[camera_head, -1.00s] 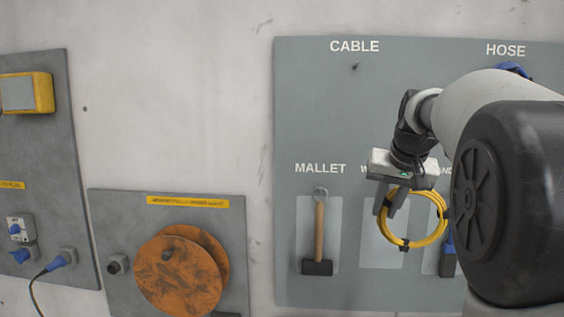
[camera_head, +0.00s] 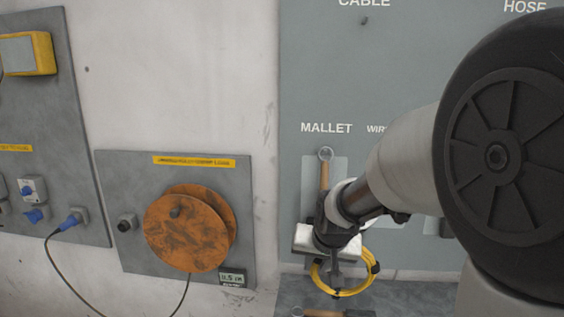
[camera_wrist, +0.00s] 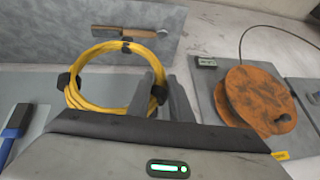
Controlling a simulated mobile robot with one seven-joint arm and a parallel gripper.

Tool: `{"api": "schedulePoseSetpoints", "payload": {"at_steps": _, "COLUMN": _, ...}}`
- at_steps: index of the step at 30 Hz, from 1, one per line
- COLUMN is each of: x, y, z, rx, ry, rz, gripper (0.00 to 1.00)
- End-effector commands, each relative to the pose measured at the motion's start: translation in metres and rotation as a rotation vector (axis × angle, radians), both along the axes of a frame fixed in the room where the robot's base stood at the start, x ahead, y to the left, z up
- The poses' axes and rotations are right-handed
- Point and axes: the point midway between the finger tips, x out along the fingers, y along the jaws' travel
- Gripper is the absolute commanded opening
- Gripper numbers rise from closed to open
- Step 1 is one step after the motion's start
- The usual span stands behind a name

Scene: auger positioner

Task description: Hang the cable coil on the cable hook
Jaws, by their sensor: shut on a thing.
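The yellow cable coil (camera_head: 343,294), bound with black ties, hangs from my gripper (camera_head: 335,282) in the head view. In the wrist view the coil (camera_wrist: 76,92) reaches left from my fingers (camera_wrist: 164,88), which are shut on its right side. The cable hook (camera_head: 364,20) is a small dark peg below the CABLE label, near the top of the grey board. The hook is bare. My gripper and the coil are well below it, apart from the board's upper part. My wrist hides part of the coil in the head view.
A mallet (camera_head: 325,174) hangs on the board, partly hidden by my arm. A wooden-handled tool (camera_wrist: 122,32) lies on a grey surface below. An orange reel (camera_head: 187,232) is on a panel to the left. The board around the hook is clear.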

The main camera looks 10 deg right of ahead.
Motion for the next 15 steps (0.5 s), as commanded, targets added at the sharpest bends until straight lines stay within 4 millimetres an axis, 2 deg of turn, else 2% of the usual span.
{"api": "schedulePoseSetpoints", "payload": {"at_steps": 4, "x": 0.008, "y": -0.008, "z": 0.011, "rx": -0.001, "ry": -0.005, "rz": -0.011, "gripper": 0.0}}
{"api": "schedulePoseSetpoints", "payload": {"at_steps": 7, "x": 0.021, "y": -0.026, "z": 0.031, "rx": -0.003, "ry": -0.007, "rz": -0.034, "gripper": 0.0}}
{"api": "schedulePoseSetpoints", "payload": {"at_steps": 11, "x": 0.04, "y": -0.064, "z": 0.074, "rx": -0.003, "ry": -0.007, "rz": -0.075, "gripper": 0.0}}
{"api": "schedulePoseSetpoints", "payload": {"at_steps": 15, "x": 0.052, "y": -0.107, "z": 0.126, "rx": -0.002, "ry": -0.004, "rz": -0.11, "gripper": 0.0}}
